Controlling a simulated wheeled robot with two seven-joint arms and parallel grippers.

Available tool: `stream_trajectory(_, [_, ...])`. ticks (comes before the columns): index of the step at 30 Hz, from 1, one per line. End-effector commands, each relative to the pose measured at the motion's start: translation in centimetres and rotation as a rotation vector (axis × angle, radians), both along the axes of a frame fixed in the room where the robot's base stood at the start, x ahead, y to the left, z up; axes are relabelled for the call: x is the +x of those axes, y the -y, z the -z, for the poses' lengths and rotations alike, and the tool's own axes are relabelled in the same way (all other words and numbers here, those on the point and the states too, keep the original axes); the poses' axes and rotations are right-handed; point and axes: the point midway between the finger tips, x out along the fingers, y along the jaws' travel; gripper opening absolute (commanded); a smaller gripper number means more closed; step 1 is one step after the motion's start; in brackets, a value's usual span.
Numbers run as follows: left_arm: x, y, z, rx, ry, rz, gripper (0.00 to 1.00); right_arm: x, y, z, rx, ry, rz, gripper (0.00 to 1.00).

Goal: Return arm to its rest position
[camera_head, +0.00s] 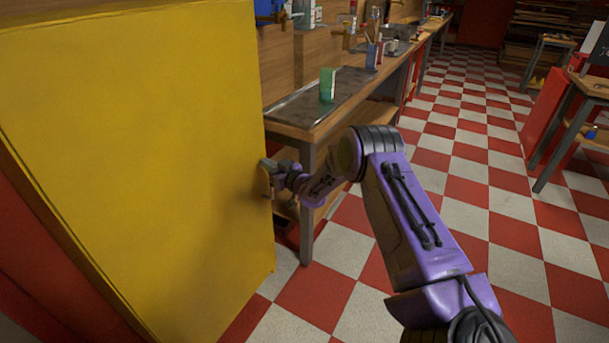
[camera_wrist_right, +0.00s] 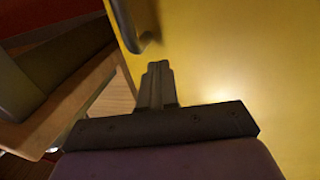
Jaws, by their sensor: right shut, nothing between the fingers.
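My purple right arm (camera_head: 408,215) reaches in from the lower right toward the free edge of a large yellow door (camera_head: 130,150). My right gripper (camera_head: 270,167) is at that edge. In the right wrist view its fingers (camera_wrist_right: 158,84) are together with nothing between them, in front of the yellow surface (camera_wrist_right: 240,60). A dark curved handle (camera_wrist_right: 142,28) on the door lies just beyond the fingertips, and the fingers look apart from it. My left gripper is not in view.
Another table (camera_head: 585,88) is at the right. The red and white checkered floor (camera_head: 490,200) between them is open.

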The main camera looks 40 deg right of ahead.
Motion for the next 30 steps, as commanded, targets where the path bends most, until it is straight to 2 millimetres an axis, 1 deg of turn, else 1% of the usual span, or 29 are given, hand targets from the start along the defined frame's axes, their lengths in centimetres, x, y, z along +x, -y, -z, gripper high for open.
stream_trajectory(1, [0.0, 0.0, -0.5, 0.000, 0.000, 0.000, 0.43, -1.1, 0.4, -0.2, 0.002, -0.003, 0.001, 0.00])
stream_trajectory(6, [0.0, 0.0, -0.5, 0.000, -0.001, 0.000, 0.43, -6.1, 2.2, 0.1, 0.003, -0.006, 0.008, 0.00])
stream_trajectory(9, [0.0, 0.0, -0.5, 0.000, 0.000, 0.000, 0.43, -8.3, 3.0, 0.2, 0.003, -0.006, 0.012, 0.00])
stream_trajectory(12, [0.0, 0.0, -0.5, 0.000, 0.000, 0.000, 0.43, -9.7, 3.5, 0.3, 0.002, -0.007, 0.013, 0.00])
stream_trajectory(16, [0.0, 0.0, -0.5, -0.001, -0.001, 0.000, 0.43, -10.4, 3.7, 0.3, 0.000, -0.007, 0.011, 0.00])
stream_trajectory(23, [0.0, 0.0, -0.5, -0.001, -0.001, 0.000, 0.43, -10.3, 3.6, 0.4, 0.006, -0.012, 0.011, 0.00])
stream_trajectory(24, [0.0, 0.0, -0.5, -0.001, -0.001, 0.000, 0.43, -10.3, 3.9, 0.5, 0.020, -0.018, 0.030, 0.00])
stream_trajectory(26, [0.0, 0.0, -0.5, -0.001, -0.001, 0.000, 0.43, -11.0, 4.3, 1.6, 0.073, -0.047, 0.096, 0.00])
stream_trajectory(27, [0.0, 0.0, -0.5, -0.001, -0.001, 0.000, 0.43, -11.7, 4.0, 2.8, 0.137, -0.080, 0.156, 0.00])
stream_trajectory(28, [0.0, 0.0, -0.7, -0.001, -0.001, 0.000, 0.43, -12.3, 3.0, 3.9, 0.190, -0.120, 0.204, 0.00])
stream_trajectory(29, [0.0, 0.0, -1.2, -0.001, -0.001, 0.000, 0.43, -13.5, 1.7, 5.5, 0.245, -0.181, 0.254, 0.00])
stream_trajectory(30, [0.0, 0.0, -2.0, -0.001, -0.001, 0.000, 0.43, -15.4, -0.4, 7.7, 0.308, -0.273, 0.318, 0.00])
